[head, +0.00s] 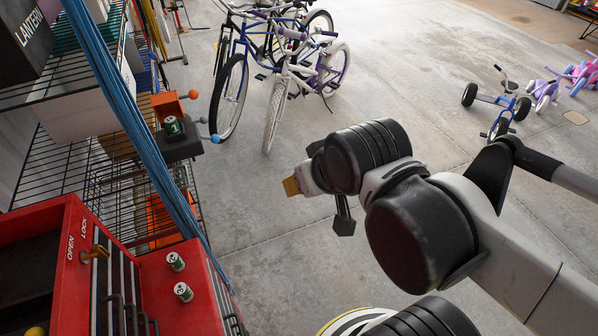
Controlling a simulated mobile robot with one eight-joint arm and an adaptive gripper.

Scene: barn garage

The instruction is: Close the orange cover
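An orange cover (168,104) stands raised on the wire shelf at the left, with an orange ball (193,94) at its right edge. In front of it is a dark box (180,147) with a blue ball (214,138) at its right side. A green-and-white can (174,127) is between the orange part and the dark box; its exact support is unclear. My gripper (292,186) is over open floor, to the right of the cover and well apart from it. Its yellow tip points left. Whether its fingers are open is hard to tell, and nothing shows in it.
A red tool chest (180,290) with two cans on top fills the lower left. Blue cables (125,110) hang in front of the wire shelf (75,165). Bicycles (285,60) stand behind. Concrete floor between shelf and arm is clear.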

